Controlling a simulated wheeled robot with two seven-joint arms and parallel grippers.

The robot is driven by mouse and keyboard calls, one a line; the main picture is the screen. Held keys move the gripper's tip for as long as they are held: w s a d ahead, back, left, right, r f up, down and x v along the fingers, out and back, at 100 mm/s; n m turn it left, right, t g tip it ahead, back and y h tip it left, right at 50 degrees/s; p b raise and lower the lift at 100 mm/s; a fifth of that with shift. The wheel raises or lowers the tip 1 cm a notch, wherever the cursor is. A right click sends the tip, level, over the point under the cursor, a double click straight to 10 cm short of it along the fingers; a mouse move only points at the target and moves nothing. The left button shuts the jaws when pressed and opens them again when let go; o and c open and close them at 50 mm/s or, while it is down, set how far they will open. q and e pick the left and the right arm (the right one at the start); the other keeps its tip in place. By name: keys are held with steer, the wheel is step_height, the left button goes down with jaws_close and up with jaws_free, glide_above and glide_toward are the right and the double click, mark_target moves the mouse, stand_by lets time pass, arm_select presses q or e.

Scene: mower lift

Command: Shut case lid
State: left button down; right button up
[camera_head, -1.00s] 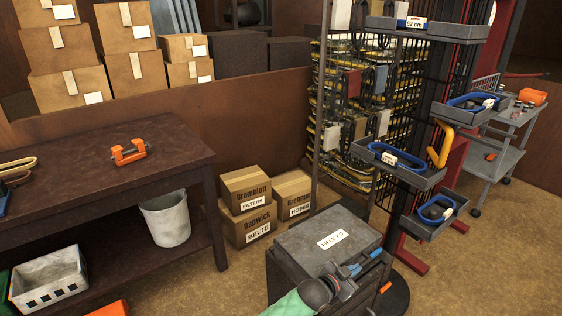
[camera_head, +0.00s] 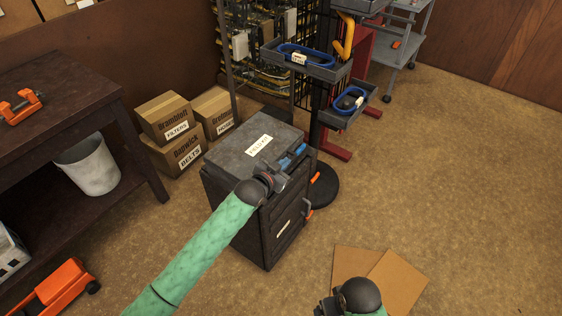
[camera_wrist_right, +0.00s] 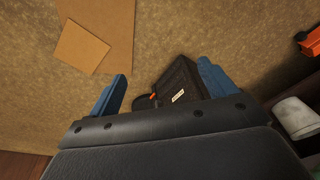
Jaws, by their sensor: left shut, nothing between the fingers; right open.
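The case (camera_head: 240,195) is a dark grey box standing on the floor. Its labelled lid (camera_head: 232,150) lies flat over the top, and I see no clear gap under it. Orange-tipped latches (camera_head: 315,178) show on its right side. My left gripper (camera_head: 293,157) is shut and empty, with blue fingers at the lid's right edge; whether they touch it I cannot tell. My right gripper's wrist is at the bottom of the head view. In the right wrist view the right gripper (camera_wrist_right: 160,90) is open and empty, with the case (camera_wrist_right: 177,88) seen beyond its fingers.
A stand with a round black base (camera_head: 325,190) and trays (camera_head: 305,62) rises behind the case. Cardboard boxes (camera_head: 170,155), a white bin (camera_head: 88,165) and a dark workbench (camera_head: 60,75) are left. Flat brown sheets (camera_head: 398,282) lie front right. Floor (camera_head: 450,170) is clear right.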

step_height(320, 180, down, 6)
steer(key=r, duration=0.1)
arm_select(q)
steer(key=r+b+v, duration=0.1)
steer(key=v, duration=0.9)
steer(key=shift+r+b, duration=0.25)
steer(key=shift+b, duration=0.05)
arm_select(e)
step_height(320, 180, up, 9)
steer(key=s, duration=0.2)
steer(key=shift+f, duration=0.15)
